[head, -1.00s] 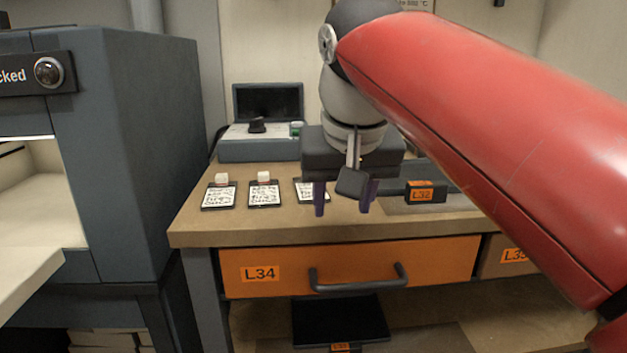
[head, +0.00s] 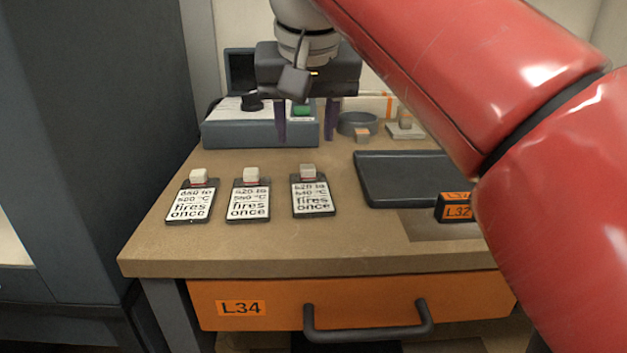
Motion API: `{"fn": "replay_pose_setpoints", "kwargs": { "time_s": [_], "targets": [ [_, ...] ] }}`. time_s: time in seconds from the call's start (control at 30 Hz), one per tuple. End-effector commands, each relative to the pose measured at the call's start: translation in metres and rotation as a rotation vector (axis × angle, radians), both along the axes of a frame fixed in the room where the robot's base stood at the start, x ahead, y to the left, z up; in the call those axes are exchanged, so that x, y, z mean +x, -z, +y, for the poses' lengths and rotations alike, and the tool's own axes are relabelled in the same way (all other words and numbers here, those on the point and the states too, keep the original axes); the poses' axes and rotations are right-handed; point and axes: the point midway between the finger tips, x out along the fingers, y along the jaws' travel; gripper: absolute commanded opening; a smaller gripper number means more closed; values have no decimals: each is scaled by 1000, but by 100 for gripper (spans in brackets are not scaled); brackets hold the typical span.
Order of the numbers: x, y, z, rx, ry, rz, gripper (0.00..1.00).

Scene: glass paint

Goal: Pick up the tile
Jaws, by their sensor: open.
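No thing in view is plainly marked as the tile. Three dark-framed label cards, the left (head: 191,201), middle (head: 248,202) and right (head: 313,197), lie in a row on the workbench (head: 250,240). Each has a small whitish block at its back edge: left (head: 198,175), middle (head: 251,174), right (head: 308,171). The cards read "fires once" with temperature ranges. A small tan block (head: 362,134) and a pale flat piece with a block on it (head: 405,129) stand farther back. My gripper (head: 306,136) is open and empty, fingers down, above the bench behind the right card.
A blue-grey device (head: 240,133) with a green button stands at the back left. A round grey dish (head: 358,122) is to its right. A dark tray (head: 400,180) and an orange L32 label (head: 457,212) are at the right. A drawer (head: 260,308) marked L34 is below.

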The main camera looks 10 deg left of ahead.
Motion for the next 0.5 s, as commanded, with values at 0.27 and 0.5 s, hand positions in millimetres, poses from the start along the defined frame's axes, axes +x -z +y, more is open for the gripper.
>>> {"fn": "replay_pose_setpoints", "kwargs": {
  "time_s": [0.27, 0.5],
  "targets": [
    [9, 37, -1, 0, 0, 1, 45],
    [19, 62, 1, 1, -2, 0, 45]
  ]
}}
